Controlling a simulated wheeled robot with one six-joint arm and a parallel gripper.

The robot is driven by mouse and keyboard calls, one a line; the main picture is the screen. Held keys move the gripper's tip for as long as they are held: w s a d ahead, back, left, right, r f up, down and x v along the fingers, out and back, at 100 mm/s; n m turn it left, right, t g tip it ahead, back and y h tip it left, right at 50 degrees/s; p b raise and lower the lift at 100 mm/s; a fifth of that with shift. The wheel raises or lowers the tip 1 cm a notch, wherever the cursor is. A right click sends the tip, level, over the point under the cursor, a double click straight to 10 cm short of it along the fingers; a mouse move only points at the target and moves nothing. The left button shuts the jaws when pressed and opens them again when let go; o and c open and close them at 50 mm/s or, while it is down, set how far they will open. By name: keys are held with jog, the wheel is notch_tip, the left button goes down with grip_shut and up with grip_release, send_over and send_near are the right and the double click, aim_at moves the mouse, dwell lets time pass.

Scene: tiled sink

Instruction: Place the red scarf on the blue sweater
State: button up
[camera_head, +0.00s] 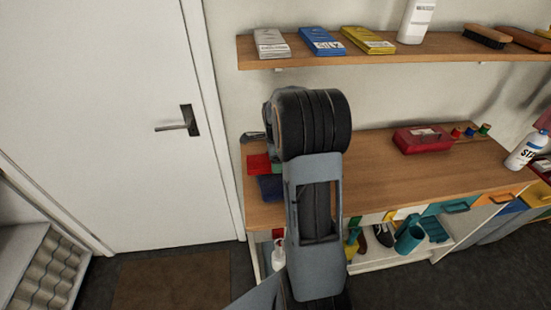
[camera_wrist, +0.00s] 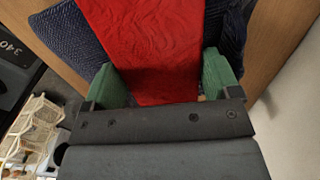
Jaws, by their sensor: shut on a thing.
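The red scarf (camera_wrist: 145,40) is a flat red strip between the two green fingers of my gripper (camera_wrist: 158,80) in the wrist view. My gripper is shut on it. The blue sweater (camera_wrist: 65,35) is dark, knitted and folded; it shows on both sides of the scarf, behind it. The scarf overlaps the sweater in this view; I cannot tell whether they touch. In the head view the scarf (camera_head: 258,164) and the sweater (camera_head: 270,188) show at the left end of the wooden counter, partly hidden by my arm.
A red box (camera_head: 421,139) and several small spools stand farther right on the counter (camera_head: 375,172). A white spray bottle (camera_head: 526,149) is at the right. A shelf (camera_head: 390,46) with packets runs above. The counter's middle is clear. A white door (camera_head: 110,120) is at the left.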

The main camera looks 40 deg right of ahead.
jog(key=shift+f, duration=0.2)
jog(key=o, duration=0.8)
jog(key=shift+r, duration=0.1)
